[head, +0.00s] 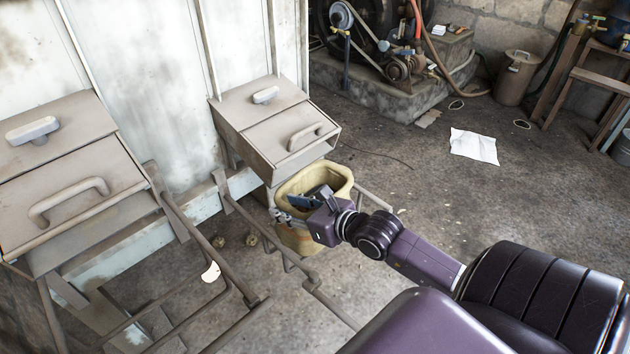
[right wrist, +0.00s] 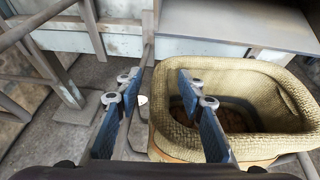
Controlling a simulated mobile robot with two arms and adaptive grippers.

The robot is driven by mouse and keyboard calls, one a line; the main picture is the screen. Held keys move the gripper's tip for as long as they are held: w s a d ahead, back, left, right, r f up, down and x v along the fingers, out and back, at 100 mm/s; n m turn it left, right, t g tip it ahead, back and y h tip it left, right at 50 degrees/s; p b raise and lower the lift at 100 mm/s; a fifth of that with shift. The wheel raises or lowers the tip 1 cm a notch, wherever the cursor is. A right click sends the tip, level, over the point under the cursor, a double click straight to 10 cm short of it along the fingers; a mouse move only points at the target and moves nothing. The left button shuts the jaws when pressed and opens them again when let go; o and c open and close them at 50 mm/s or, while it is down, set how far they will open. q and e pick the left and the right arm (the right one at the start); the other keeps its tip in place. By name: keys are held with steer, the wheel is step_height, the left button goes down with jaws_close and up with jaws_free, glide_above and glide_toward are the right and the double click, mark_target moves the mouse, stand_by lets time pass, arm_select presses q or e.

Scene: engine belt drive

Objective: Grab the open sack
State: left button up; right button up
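The open sack (head: 297,239) is a yellowish woven sack standing upright on the floor, with a wide, thick rolled rim and dark contents inside. In the right wrist view the sack (right wrist: 168,128) fills the right side, its mouth facing up. My right gripper (head: 288,207) is over the sack's mouth. In the right wrist view my right gripper (right wrist: 157,92) is open, one finger outside the left rim and the other over the opening. I cannot tell how deep the fingers sit or whether they touch the rim. My left gripper is not in view.
Grey metal boxes with handles (head: 277,118) stand close behind the sack and at left (head: 66,170). Metal rails (head: 210,245) run left of the sack. A belt-driven machine (head: 400,60) is at the back. Open floor with a white paper (head: 474,146) lies to the right.

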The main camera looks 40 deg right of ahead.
jaws_close()
steer(key=shift+r, duration=0.2)
stand_by(0.3)
